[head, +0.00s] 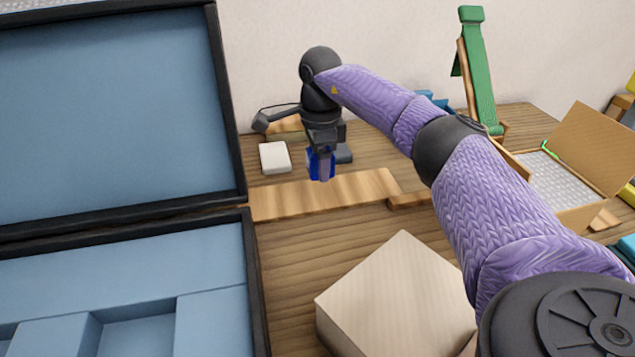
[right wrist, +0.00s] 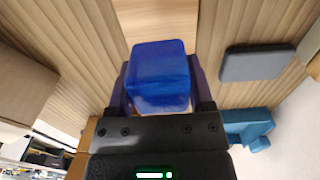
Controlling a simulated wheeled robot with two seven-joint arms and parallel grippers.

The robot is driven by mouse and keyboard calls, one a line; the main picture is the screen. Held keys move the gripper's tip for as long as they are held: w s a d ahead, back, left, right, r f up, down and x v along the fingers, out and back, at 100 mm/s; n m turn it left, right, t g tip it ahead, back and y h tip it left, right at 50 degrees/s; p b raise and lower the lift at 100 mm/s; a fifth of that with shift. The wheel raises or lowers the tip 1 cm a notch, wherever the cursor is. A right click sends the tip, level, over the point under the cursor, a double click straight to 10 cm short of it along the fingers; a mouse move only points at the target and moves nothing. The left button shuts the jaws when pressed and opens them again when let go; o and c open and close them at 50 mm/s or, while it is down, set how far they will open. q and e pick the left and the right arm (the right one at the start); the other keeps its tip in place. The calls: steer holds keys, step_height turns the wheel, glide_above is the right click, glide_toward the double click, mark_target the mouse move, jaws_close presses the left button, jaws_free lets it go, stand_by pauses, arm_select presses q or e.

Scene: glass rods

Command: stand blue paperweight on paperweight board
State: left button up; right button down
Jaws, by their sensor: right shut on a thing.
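The blue paperweight is a glossy deep-blue block (right wrist: 160,75), held between the two fingers of my right gripper (right wrist: 160,95) in the right wrist view. In the head view the right gripper (head: 321,160) hangs down with the blue paperweight (head: 320,172) at its tip. It is over the far part of a light wooden board (head: 350,192), which seems to be the paperweight board; I cannot tell whether it touches the board. The board also shows beyond the block in the right wrist view (right wrist: 155,20). My left gripper is not in view.
A large open case with blue lining (head: 120,270) fills the left side. A pale wooden block (head: 400,285) stands at the front. A green stand (head: 478,80) and an open carton (head: 575,170) are right.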

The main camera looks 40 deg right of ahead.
mark_target(320, 193)
step_height(320, 193, down, 5)
steer(key=shift+r+b, duration=0.1)
steer(key=shift+b, duration=0.65)
jaws_free()
steer(key=shift+r, duration=0.1)
step_height(320, 193, up, 12)
steer(key=p, duration=0.4)
steer(key=shift+f+p, duration=0.2)
steer(key=shift+p, duration=0.2)
steer(key=shift+r, duration=0.2)
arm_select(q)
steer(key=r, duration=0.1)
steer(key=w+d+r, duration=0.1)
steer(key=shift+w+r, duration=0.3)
